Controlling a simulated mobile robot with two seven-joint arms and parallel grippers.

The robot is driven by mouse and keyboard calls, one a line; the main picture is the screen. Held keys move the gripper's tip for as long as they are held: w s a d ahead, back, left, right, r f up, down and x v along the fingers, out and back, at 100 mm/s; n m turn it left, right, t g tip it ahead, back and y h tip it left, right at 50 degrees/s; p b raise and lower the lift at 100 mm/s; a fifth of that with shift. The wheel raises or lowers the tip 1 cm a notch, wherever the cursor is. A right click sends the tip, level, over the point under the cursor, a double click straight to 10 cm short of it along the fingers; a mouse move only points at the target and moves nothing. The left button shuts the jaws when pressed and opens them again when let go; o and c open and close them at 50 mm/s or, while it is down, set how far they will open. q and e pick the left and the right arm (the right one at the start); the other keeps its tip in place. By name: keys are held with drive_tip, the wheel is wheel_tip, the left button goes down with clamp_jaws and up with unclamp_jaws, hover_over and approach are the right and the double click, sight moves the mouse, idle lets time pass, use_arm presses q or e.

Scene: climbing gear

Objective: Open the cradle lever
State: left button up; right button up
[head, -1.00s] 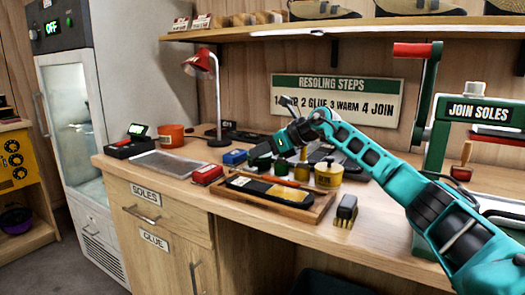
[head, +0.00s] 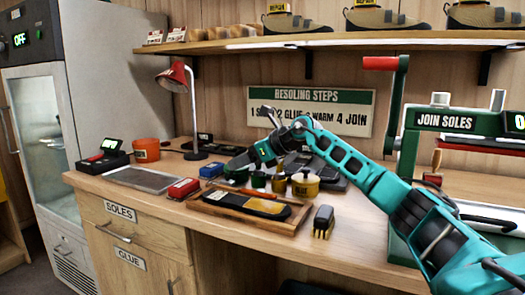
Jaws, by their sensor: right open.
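A green press labelled "JOIN SOLES" (head: 444,122) stands at the right end of the bench. A lever with a red grip (head: 380,63) rises at its left side, the grip pointing left. Which part is the cradle lever, I cannot tell for sure. A white upright piece (head: 497,100) shows at the press's right. My right gripper (head: 254,142) is open and seems empty, over the back middle of the bench, well left of the press. My right forearm crosses in front of the press's lower left part and hides some of it. My left gripper is out of view.
A wooden tray (head: 232,222) holds a dark sole, with jars behind it. A red lamp (head: 172,78), orange pot (head: 146,149) and mesh plate (head: 144,179) are at left. A shelf (head: 330,43) with boots runs above.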

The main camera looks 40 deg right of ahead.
drive_tip(key=v, duration=1.1)
